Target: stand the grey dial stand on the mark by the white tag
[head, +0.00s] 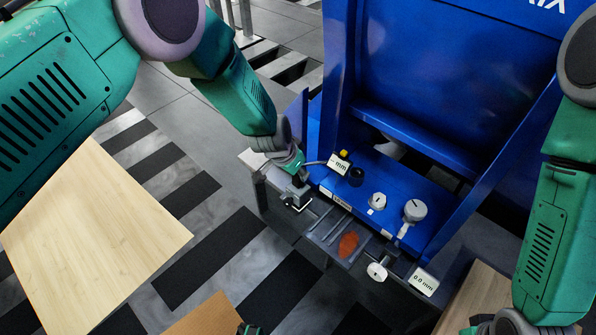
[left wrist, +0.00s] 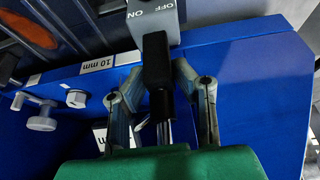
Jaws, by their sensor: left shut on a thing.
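My left gripper (head: 298,181) reaches down at the left end of the blue machine's front. In the left wrist view its fingers (left wrist: 158,85) are shut around the black part of the grey dial stand (left wrist: 155,20), a grey block lettered OFF and ON. In the head view the stand (head: 299,203) is small and dark below the fingers; I cannot tell whether it touches the surface below. A white tag (head: 342,201) reading 10 mm is on the blue front edge just right of it; it also shows in the wrist view (left wrist: 97,64). I cannot make out the mark.
A grey slotted rail (head: 322,226) with an orange patch (head: 348,244) runs along the blue machine (head: 440,75). Another dial (head: 377,270) and a 0.0 mm tag (head: 424,281) are at the front right.

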